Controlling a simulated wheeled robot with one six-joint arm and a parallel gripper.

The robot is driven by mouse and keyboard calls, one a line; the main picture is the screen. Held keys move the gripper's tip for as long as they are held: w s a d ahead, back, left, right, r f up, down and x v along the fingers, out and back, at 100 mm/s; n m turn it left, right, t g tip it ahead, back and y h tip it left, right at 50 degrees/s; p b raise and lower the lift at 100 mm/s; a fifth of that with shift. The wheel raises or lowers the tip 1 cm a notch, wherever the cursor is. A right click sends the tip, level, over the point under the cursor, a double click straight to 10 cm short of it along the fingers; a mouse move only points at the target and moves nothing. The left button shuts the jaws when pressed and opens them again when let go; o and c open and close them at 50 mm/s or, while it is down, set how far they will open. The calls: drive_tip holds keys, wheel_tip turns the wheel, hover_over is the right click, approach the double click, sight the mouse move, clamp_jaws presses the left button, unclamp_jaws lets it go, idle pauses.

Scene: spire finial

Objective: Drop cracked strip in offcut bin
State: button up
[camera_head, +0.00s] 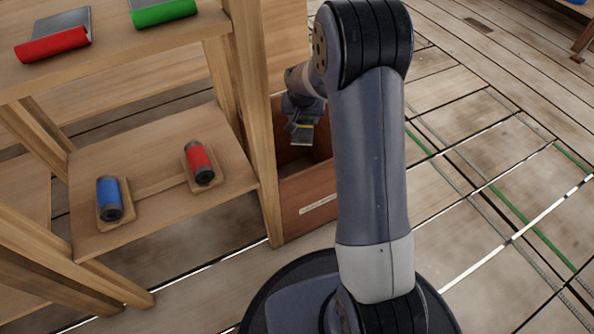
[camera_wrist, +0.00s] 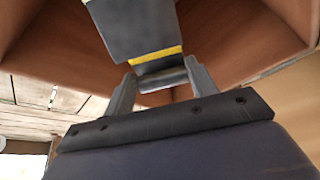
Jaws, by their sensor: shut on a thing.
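My gripper (camera_head: 304,122) is over the open mouth of a reddish-brown wooden bin (camera_head: 308,215), which has a pale label on its front. The gripper is shut on a grey strip with a yellow band (camera_head: 302,138), which hangs down toward the bin's inside. In the wrist view, the strip (camera_wrist: 140,28) extends away from between the two fingers of my gripper (camera_wrist: 162,80), its yellow band just beyond the fingertips. The bin's brown inner walls (camera_wrist: 232,30) surround it there. I cannot make out a crack. My arm hides the bin's right part in the head view.
A wooden shelf rack stands at left, its post (camera_head: 255,130) close beside the bin. A blue cylinder (camera_head: 109,198) and a red cylinder (camera_head: 200,162) rest on its lower shelf. A red-ended sheet (camera_head: 52,44) and a green-ended one (camera_head: 162,11) lie above. The plank floor at right is open.

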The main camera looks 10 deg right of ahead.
drive_tip(key=o, duration=1.2)
drive_tip(key=p+v, duration=0.4)
drive_tip(key=v, duration=0.7)
drive_tip(key=shift+f, duration=0.1)
drive_tip(key=b+x, duration=0.4)
drive_tip(key=x, duration=0.7)
drive_tip(key=shift+f, duration=0.1)
wheel_tip(320, 180, up, 4)
drive_tip(key=p, duration=0.2)
drive_tip(key=shift+p, duration=0.3)
drive_tip(key=shift+r+p, duration=0.45)
drive_tip(key=shift+r, duration=0.2)
drive_tip(key=shift+f, duration=0.1)
